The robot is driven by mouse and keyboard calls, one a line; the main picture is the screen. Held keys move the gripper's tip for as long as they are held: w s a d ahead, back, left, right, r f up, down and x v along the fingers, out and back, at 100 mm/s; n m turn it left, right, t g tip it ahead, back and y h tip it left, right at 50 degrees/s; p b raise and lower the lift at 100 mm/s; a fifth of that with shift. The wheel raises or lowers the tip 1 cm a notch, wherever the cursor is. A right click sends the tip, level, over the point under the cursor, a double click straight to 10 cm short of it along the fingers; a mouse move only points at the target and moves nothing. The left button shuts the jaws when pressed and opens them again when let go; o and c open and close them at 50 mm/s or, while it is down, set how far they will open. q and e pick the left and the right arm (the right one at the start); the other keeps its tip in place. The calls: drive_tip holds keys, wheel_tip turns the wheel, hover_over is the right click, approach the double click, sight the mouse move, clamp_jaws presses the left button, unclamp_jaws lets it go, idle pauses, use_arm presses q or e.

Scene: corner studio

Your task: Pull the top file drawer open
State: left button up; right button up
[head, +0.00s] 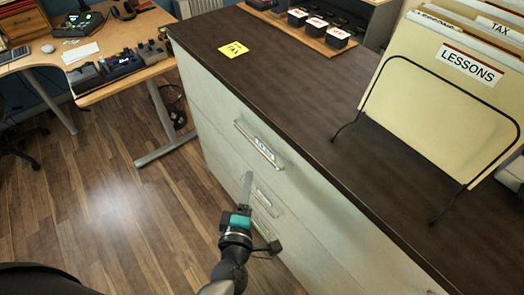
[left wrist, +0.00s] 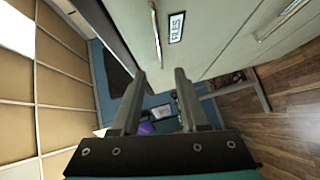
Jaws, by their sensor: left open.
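The file cabinet (head: 215,105) has pale grey-green drawer fronts under a dark top. The top file drawer has a bar handle (head: 259,145) and a small label behind it. The drawer front looks flush with the cabinet. A lower drawer handle (head: 268,203) is partly hidden by my gripper. My left gripper (head: 247,180) is open and empty, in front of the cabinet and below the top handle in the picture. In the left wrist view, the left gripper (left wrist: 159,75) has its fingers apart, and a bar handle (left wrist: 156,35) beside a FILES label (left wrist: 177,27) lies beyond the tips.
A yellow TAX note (head: 233,49) lies on the cabinet top. A wire rack (head: 386,62) holds folders at the right, and a wooden tray (head: 290,36) with black boxes stands at the back. A desk (head: 110,40) is at the left. The wood floor (head: 100,180) before the cabinet is clear.

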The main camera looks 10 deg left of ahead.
sight(255, 142)
use_arm(q)
drive_tip(key=w+b, duration=0.1)
drive_tip(key=w, duration=0.4)
drive_tip(key=w+a+f+b, duration=0.1)
drive_tip(key=w, duration=0.4)
drive_tip(key=w+a+f+b, duration=0.1)
drive_tip(key=w, duration=0.4)
drive_tip(key=shift+b, duration=0.4)
clamp_jaws()
drive_tip(key=shift+f, duration=0.1)
idle(0.7)
